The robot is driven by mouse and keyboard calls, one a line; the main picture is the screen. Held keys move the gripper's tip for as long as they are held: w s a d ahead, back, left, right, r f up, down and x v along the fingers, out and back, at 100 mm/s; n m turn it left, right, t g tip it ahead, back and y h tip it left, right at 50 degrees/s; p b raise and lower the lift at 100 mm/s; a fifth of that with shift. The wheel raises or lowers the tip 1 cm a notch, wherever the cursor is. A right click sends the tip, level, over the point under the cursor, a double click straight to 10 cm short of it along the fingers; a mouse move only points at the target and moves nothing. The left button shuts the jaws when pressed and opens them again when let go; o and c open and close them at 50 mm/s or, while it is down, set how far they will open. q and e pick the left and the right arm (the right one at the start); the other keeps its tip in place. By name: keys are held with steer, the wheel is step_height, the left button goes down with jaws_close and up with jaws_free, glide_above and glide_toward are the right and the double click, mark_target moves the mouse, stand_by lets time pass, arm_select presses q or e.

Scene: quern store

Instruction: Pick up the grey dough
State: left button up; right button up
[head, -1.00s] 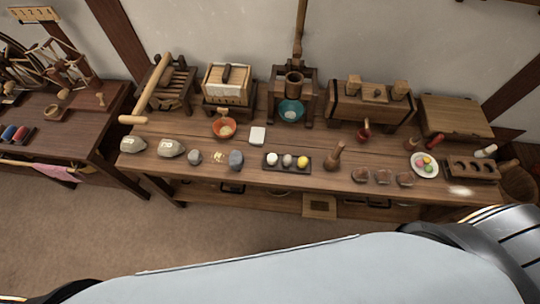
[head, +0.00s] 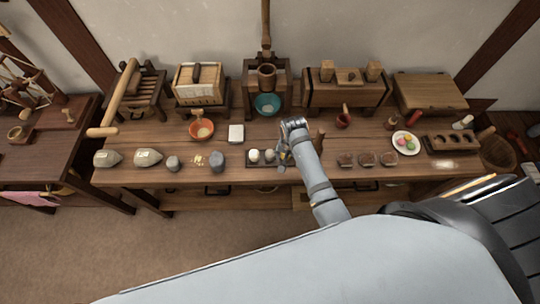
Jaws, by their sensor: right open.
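A small dark tray (head: 250,164) on the long wooden table holds a white dough ball (head: 254,155) and, just right of it, a duller ball (head: 269,156) that looks like the grey dough. The yellow ball at the tray's right end is hidden behind my right gripper. My right gripper (head: 283,159) points down over the tray's right part, just right of the grey dough. It is open; its fingers are small and partly blurred, and I cannot tell whether they touch anything. My left gripper is out of view.
Grey stones (head: 217,162) stand left of the tray. A wooden pestle (head: 319,139) stands close to my right forearm, with brown blocks (head: 366,159) and a plate of coloured balls (head: 405,142) further right.

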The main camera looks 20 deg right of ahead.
steer(key=w+a+r+m+g, duration=0.1)
steer(key=w+a+r+m, duration=0.35)
steer(key=w+r, duration=0.2)
glide_above(270, 156)
step_height(270, 156, down, 5)
steer(key=shift+w+f, duration=0.1)
step_height(270, 156, down, 5)
steer(key=shift+r, duration=0.2)
steer(key=c, duration=1.3)
steer(key=shift+r, duration=0.55)
steer(key=s+d+r, duration=0.2)
steer(key=s+r, duration=0.2)
steer(key=s+d+r, duration=0.2)
steer(key=s+r, duration=0.2)
steer(key=s+d+r, duration=0.2)
steer(key=s+r, duration=0.2)
steer(key=shift+s, duration=0.4)
